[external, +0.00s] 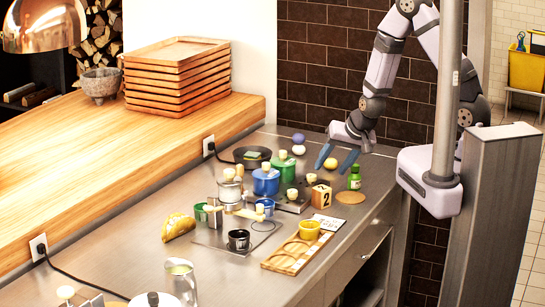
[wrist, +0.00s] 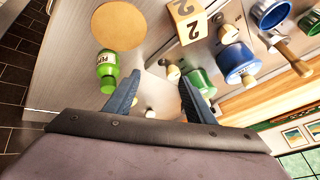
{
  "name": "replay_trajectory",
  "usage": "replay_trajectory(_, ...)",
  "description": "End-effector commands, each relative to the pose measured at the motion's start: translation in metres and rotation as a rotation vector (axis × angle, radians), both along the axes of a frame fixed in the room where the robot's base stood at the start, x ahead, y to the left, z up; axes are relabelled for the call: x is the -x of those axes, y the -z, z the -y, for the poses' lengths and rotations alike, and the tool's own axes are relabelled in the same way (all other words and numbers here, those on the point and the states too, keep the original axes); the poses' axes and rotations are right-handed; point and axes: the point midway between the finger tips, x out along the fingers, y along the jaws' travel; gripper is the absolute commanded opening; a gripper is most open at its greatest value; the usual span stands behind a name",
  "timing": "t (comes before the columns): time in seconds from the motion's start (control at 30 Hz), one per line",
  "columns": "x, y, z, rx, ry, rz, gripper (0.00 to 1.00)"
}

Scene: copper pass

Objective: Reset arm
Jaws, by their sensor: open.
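My gripper (external: 337,158) is open and empty, raised above the far right end of the steel counter (external: 120,255). In the wrist view its two blue fingers (wrist: 158,98) stand apart with bare counter and small pale round things between them. A green bottle (external: 354,178) stands just right of and below the fingers; it also shows left of them in the wrist view (wrist: 107,72). A wooden block marked 2 (external: 321,194) stands in front of the gripper. A yellow round thing (external: 331,163) shows close to the fingers.
Blue (external: 266,181) and green (external: 283,168) pots stand left of the gripper. A round cork-coloured mat (external: 350,198) lies near the counter's right edge. A wooden tray (external: 290,256), a taco (external: 178,227) and a metal pitcher (external: 180,280) are nearer the camera. Stacked wooden trays (external: 177,75) stand on the raised ledge.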

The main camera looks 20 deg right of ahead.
Motion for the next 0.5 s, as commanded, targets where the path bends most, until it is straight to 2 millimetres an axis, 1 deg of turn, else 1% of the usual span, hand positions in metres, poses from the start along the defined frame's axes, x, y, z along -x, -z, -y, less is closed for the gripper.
replay_trajectory(0.03, 0.0, -0.01, 0.013, 0.007, -0.011, -0.035, 0.5)
replay_trajectory(0.1, 0.006, -0.019, 0.03, 0.028, -0.04, -0.089, 0.5)
replay_trajectory(0.17, 0.012, -0.025, 0.048, 0.052, -0.063, -0.134, 0.5)
replay_trajectory(0.27, 0.028, -0.034, 0.087, 0.102, -0.095, -0.214, 0.5)
replay_trajectory(0.3, 0.037, -0.036, 0.104, 0.124, -0.106, -0.249, 0.5)
replay_trajectory(0.37, 0.052, -0.039, 0.131, 0.157, -0.12, -0.302, 0.5)
replay_trajectory(0.4, 0.063, -0.041, 0.147, 0.178, -0.129, -0.336, 0.5)
replay_trajectory(0.5, 0.089, -0.046, 0.18, 0.217, -0.146, -0.412, 0.5)
